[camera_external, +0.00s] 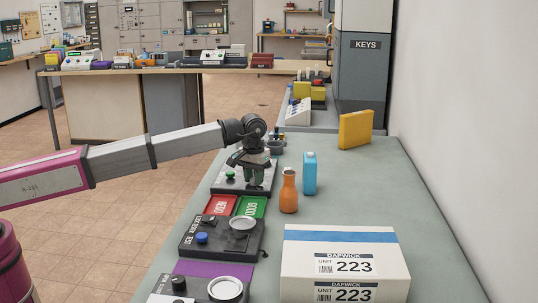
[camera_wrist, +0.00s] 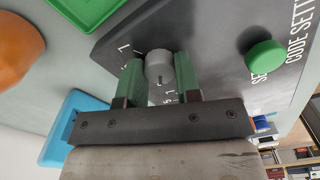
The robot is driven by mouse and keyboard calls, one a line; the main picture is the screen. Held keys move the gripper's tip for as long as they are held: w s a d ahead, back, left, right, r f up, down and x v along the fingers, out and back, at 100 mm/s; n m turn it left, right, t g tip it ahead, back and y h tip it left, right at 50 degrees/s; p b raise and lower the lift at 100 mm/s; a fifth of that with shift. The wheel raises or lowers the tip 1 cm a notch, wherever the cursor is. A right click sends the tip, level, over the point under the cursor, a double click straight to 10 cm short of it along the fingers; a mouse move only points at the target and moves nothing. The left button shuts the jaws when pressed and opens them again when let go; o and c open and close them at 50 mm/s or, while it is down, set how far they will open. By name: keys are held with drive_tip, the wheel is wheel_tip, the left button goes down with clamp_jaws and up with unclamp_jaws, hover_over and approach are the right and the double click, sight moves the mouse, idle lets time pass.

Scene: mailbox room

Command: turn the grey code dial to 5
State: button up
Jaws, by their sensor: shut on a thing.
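The grey code dial (camera_wrist: 160,64) sits on a dark panel (camera_wrist: 215,40) marked "CODE SETTING". My gripper (camera_wrist: 160,80) has its two green fingers closed on the sides of the dial. Part of the number ring shows beside the dial, but the fingers hide much of it, and I cannot tell which number the dial points to. A green button (camera_wrist: 265,57) stands on the same panel, to the right. In the external view my gripper (camera_external: 254,182) reaches down onto the panel (camera_external: 228,188), and the dial is hidden there.
An orange bottle (camera_external: 289,192) and a blue bottle (camera_external: 309,173) stand right of the panel. Red (camera_external: 220,205) and green (camera_external: 251,207) trays lie in front of it, then a test panel (camera_external: 200,247). A white box (camera_external: 345,262) is at front right. The counter's right side has free room.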

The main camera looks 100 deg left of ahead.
drive_tip(key=shift+m, duration=0.3)
drive_tip(key=m, duration=0.3)
drive_tip(key=shift+m, duration=0.4)
drive_tip(key=m, duration=0.3)
drive_tip(key=shift+m, duration=0.3)
drive_tip(key=m, duration=0.3)
drive_tip(key=shift+m, duration=2.3)
drive_tip(key=o, duration=0.9)
